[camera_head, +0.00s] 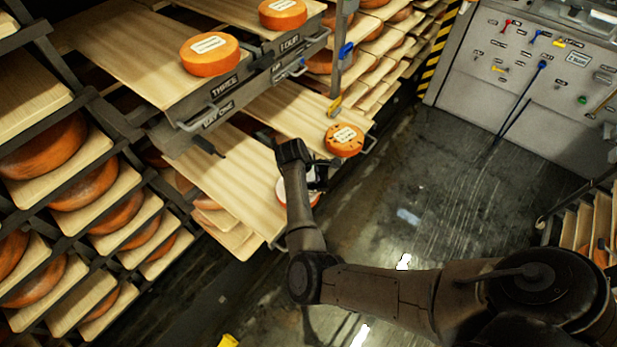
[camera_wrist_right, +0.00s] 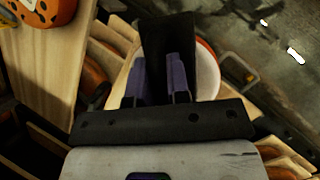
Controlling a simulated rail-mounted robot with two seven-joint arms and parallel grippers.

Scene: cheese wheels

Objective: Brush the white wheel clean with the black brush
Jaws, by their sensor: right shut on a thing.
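The white wheel (camera_wrist_right: 208,75) shows in the right wrist view as a pale round face with a reddish-orange rim, partly behind my gripper. In the head view the wheel (camera_head: 313,199) is mostly hidden by my right arm, at the near end of a pulled-out board. My right gripper (camera_wrist_right: 160,68) is shut on the black brush (camera_wrist_right: 168,35), a dark block between its purple fingers. The gripper (camera_head: 317,177) is over or beside the wheel; whether the brush touches it I cannot tell. My left gripper is not in view.
Two labelled orange wheels (camera_head: 209,54) (camera_head: 283,15) rest on higher boards. Racks of cheeses (camera_head: 90,187) stand at left. A grey control panel (camera_head: 545,70) stands at back right; the floor between is open.

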